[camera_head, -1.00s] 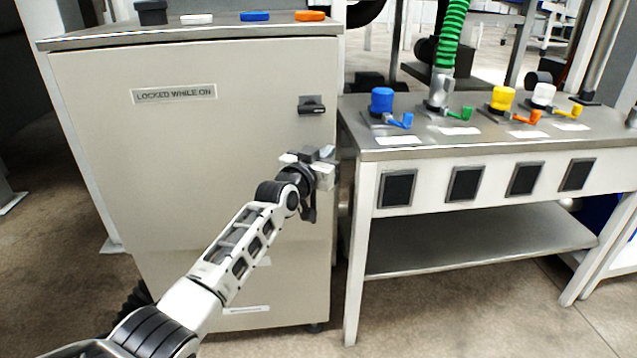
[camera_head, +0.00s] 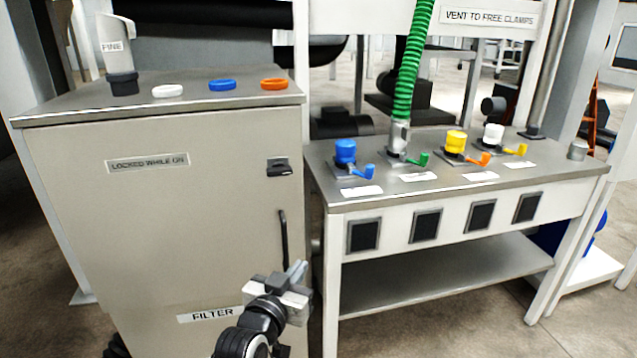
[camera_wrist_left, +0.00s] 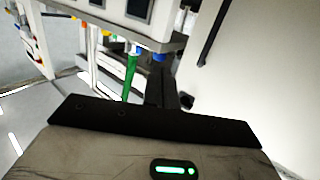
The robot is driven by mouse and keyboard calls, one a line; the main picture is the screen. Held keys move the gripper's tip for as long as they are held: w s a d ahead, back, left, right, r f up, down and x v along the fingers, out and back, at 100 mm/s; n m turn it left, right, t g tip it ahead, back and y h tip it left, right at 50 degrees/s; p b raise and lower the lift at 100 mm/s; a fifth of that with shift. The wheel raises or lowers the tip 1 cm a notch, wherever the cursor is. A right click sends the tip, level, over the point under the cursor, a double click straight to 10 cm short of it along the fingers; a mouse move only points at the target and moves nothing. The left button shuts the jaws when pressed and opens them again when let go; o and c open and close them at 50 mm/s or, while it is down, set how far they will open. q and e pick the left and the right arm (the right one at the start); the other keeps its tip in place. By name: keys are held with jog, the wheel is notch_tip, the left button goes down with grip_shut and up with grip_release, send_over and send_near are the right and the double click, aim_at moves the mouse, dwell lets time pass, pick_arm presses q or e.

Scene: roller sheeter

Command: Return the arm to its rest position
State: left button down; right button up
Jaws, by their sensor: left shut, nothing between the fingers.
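My left gripper (camera_head: 296,272) is in front of the lower right part of the beige cabinet (camera_head: 120,220) in the head view, low in the picture. It is shut and empty, with its fingers together. In the left wrist view its dark shut fingers (camera_wrist_left: 162,90) point towards the cabinet and the table. The gripper appears apart from the cabinet door and its dark vertical handle (camera_head: 284,240). My right gripper does not show.
A steel table (camera_head: 440,190) with capped ports and coloured levers stands right of the cabinet. A green hose (camera_head: 408,75) rises from one port. White, blue and orange rings (camera_head: 222,85) lie on the cabinet top. Open floor lies in front of the table.

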pick_arm(q)
jog(key=s+a+f+g+p, duration=0.1)
jog(key=s+a+p, duration=0.1)
jog(key=s, duration=0.7)
jog(key=s+a+f+n+g+y+p, duration=0.1)
jog(key=s+a+g+p, duration=0.1)
jog(key=s, duration=0.7)
jog(key=s+a+f+g+y+p, duration=0.1)
jog(key=s+a+f+g+p, duration=0.1)
jog(key=s, duration=0.7)
jog(key=shift+a+p, duration=0.65)
jog(key=shift+a, duration=0.4)
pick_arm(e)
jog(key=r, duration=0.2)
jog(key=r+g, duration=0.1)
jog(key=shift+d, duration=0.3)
pick_arm(q)
jog(key=c, duration=2.1)
grip_release()
jog(key=shift+c, duration=0.2)
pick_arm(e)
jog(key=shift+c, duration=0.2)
